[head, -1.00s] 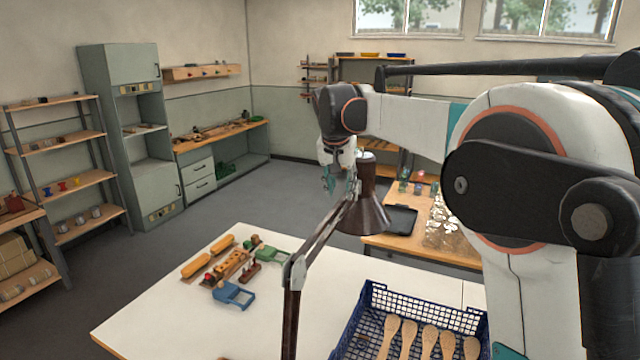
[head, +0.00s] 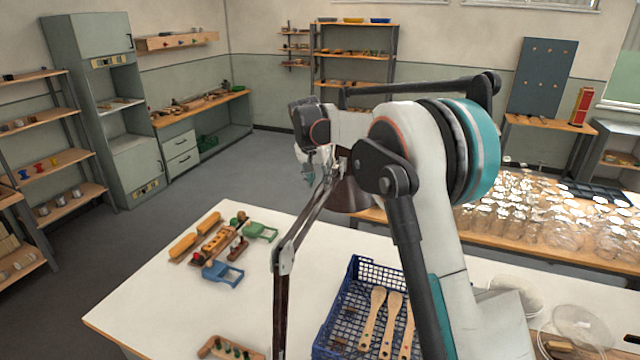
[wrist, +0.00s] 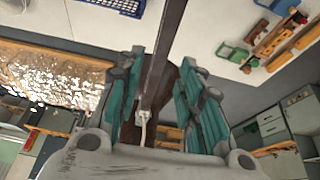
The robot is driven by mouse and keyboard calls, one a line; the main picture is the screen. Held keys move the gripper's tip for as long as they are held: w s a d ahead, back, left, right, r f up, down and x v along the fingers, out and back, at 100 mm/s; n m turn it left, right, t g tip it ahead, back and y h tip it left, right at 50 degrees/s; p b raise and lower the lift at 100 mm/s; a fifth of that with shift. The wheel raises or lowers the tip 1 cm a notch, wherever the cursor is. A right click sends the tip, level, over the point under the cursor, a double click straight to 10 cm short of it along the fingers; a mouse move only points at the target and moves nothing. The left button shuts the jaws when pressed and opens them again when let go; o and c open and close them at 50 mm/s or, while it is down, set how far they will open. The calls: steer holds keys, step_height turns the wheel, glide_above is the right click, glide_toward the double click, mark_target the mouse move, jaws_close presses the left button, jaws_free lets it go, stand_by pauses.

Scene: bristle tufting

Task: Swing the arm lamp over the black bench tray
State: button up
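The arm lamp is dark brown; its jointed arm (head: 305,225) rises from the white table (head: 150,290) to a conical shade (head: 350,196), partly hidden behind my arm. My gripper (head: 314,172) is at the upper lamp arm near the shade. In the wrist view my gripper (wrist: 160,108) has its teal fingers apart, one on each side of the lamp arm (wrist: 165,55), with a gap showing. Contact is not clear. A dark, flat tray-like thing (head: 592,194) lies on the wooden bench at the right; I cannot tell whether it is the black bench tray.
A blue crate (head: 338,308) with wooden brushes stands on the white table. Coloured tools (head: 222,272) lie left of the lamp. Many clear and white pieces cover the wooden bench (head: 490,240). Clear domes (head: 580,325) stand at the front right.

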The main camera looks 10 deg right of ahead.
mark_target(321, 188)
steer(key=shift+x, duration=1.8)
jaws_close()
